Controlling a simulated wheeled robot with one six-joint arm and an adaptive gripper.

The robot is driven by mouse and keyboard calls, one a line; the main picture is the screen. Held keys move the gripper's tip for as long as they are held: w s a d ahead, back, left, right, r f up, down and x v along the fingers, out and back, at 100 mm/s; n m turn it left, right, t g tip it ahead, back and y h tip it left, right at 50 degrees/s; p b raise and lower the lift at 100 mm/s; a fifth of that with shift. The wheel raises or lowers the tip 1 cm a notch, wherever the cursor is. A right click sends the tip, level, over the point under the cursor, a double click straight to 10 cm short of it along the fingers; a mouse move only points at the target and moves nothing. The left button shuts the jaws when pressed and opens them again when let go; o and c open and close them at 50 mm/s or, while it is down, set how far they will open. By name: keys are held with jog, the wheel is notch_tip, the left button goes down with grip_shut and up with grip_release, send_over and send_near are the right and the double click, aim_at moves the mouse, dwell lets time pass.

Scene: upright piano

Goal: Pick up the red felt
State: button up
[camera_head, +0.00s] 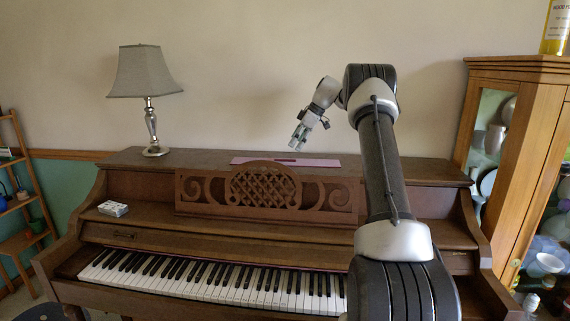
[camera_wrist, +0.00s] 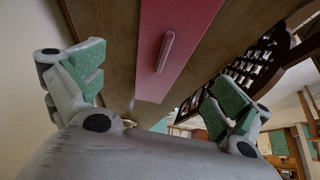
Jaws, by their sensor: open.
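The red felt (camera_head: 318,162) is a flat, long pinkish-red strip lying on the piano's top, behind the carved music rest. In the wrist view the felt (camera_wrist: 185,22) runs between my fingers, with a raised pink bar (camera_wrist: 165,51) along its middle. My gripper (camera_head: 298,141) is above the felt, apart from it, pointing down and to the left. In the wrist view my gripper (camera_wrist: 159,80) is open and empty, its green-padded fingers spread to either side of the strip.
The carved music rest (camera_head: 262,188) rises in front of the felt. A lamp (camera_head: 150,100) stands at the left of the piano's top. A small white box (camera_head: 113,208) lies on the lower shelf. A wooden cabinet (camera_head: 548,95) stands at right. The wall is close behind.

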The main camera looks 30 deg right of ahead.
aim_at(285, 161)
jog(key=x, duration=0.6)
jog(key=shift+s+a+f, duration=0.1)
jog(key=shift+s+f, duration=0.1)
jog(key=c, duration=1)
